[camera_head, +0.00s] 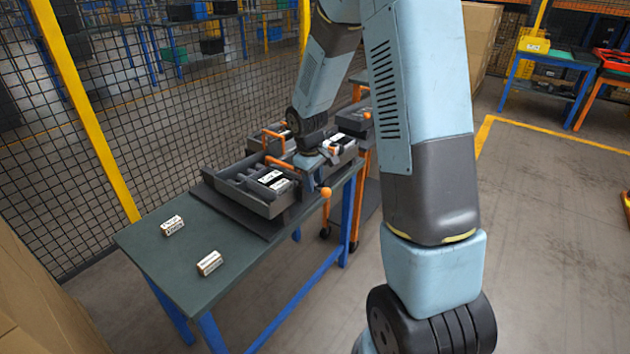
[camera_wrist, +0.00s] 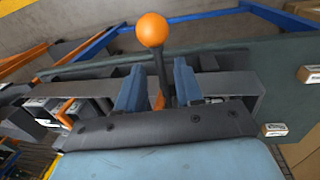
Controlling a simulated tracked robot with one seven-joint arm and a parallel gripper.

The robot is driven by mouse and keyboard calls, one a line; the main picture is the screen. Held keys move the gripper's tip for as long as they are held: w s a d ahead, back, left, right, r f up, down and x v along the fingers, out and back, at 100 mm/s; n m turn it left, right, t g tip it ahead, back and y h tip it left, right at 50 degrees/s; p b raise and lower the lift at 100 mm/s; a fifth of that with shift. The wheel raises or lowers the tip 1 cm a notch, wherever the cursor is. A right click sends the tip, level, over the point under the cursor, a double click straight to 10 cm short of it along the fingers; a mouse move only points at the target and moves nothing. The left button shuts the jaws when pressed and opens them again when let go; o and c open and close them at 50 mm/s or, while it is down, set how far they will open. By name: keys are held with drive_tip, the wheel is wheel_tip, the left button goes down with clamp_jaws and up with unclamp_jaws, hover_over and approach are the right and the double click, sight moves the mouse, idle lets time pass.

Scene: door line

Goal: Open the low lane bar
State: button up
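An orange ball knob (camera_head: 326,192) on a dark stem stands out at the front edge of the dark lane tray (camera_head: 256,205) on the green-topped table. It also shows in the wrist view (camera_wrist: 151,29). I cannot tell for sure whether this is the low lane bar's handle. My gripper (camera_wrist: 160,78) is open, with its two blue fingers on either side of the stem and gaps showing; the ball lies beyond the fingertips. In the head view my gripper (camera_head: 314,178) is just beside the knob, partly hidden by my wrist. Orange bars (camera_head: 281,162) show at the tray.
Two small labelled boxes (camera_head: 172,226) (camera_head: 209,263) lie on the near part of the green table (camera_head: 190,285). Labelled dark blocks (camera_head: 272,180) sit in the tray. A mesh fence with yellow posts (camera_head: 95,120) stands behind.

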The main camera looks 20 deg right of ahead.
drive_tip(key=shift+f, duration=0.1)
drive_tip(key=shift+c, duration=0.5)
clamp_jaws()
idle(0.8)
